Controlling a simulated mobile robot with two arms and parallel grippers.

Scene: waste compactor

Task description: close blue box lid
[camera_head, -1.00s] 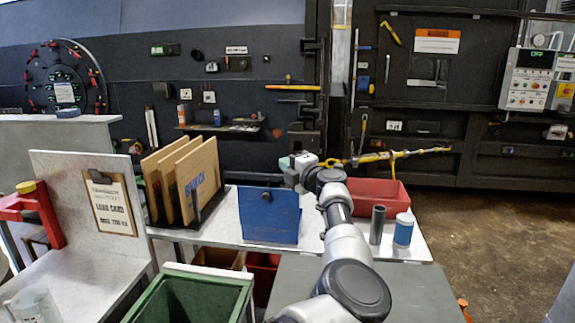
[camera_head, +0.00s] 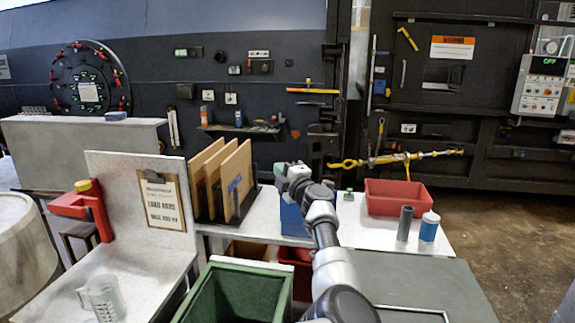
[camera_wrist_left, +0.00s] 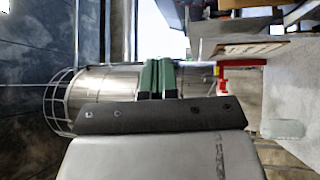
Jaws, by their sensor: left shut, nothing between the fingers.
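The blue box (camera_head: 291,219) stands on the grey table, right of the wooden boards. In the head view my left arm covers much of it, and I cannot tell the lid from the body or how far it is open. My left gripper (camera_head: 280,169) is in front of the box's upper part in the picture, its tip pointing up and left. I cannot tell whether it touches the box. In the left wrist view its green fingers (camera_wrist_left: 158,78) are together with nothing between them. The box does not show clearly there. My right gripper is not in view.
Upright wooden boards (camera_head: 222,180) stand close left of the box. A red bin (camera_head: 397,197), a grey cylinder (camera_head: 405,223) and a blue-and-white bottle (camera_head: 429,228) stand to the right. A green bin (camera_head: 237,292) is in front. The table between box and red bin is mostly clear.

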